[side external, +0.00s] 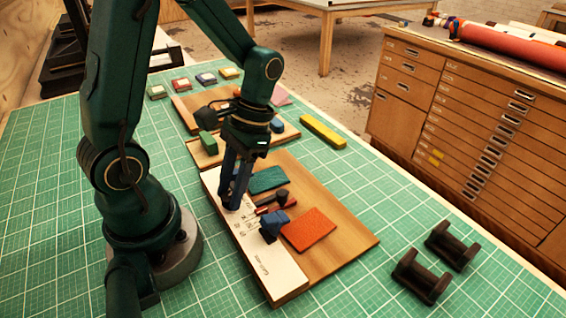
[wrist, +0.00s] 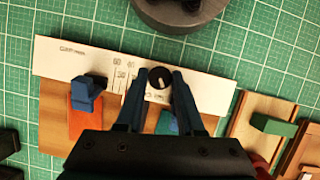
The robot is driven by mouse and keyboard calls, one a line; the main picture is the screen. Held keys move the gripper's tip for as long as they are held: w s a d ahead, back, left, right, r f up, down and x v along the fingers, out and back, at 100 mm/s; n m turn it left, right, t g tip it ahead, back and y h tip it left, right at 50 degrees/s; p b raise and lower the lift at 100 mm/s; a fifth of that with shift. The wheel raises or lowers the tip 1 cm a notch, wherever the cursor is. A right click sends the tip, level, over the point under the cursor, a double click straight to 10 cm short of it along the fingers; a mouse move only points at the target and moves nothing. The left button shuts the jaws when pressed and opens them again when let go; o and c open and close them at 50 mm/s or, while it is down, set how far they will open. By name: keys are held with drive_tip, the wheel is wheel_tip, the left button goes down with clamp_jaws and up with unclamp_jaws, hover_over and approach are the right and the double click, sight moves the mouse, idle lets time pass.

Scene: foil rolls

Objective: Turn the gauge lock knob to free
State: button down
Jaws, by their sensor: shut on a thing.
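The gauge lock knob (wrist: 160,77) is a small round black knob with a short white mark on top. It sits on a white printed plate (wrist: 210,90) along one edge of a wooden board (side external: 345,240). My gripper (wrist: 159,82) has its two blue fingers on either side of the knob, shut on it. In the side view my gripper (side external: 232,203) points down at the white plate, and its fingers hide the knob.
A blue block (side external: 272,226) stands on the plate's edge by an orange pad (side external: 308,230). A teal pad (side external: 268,180) and a red and black tool (side external: 276,203) lie nearby. A board with a green block (side external: 207,144) is behind. Two black cradles (side external: 422,276) stand at right.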

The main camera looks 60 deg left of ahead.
drive_tip(key=shift+n+h, duration=0.5)
drive_tip(key=shift+n, duration=1.1)
drive_tip(key=c, duration=0.5)
unclamp_jaws()
drive_tip(key=shift+v, duration=2.55)
drive_tip(key=shift+a, duration=0.1)
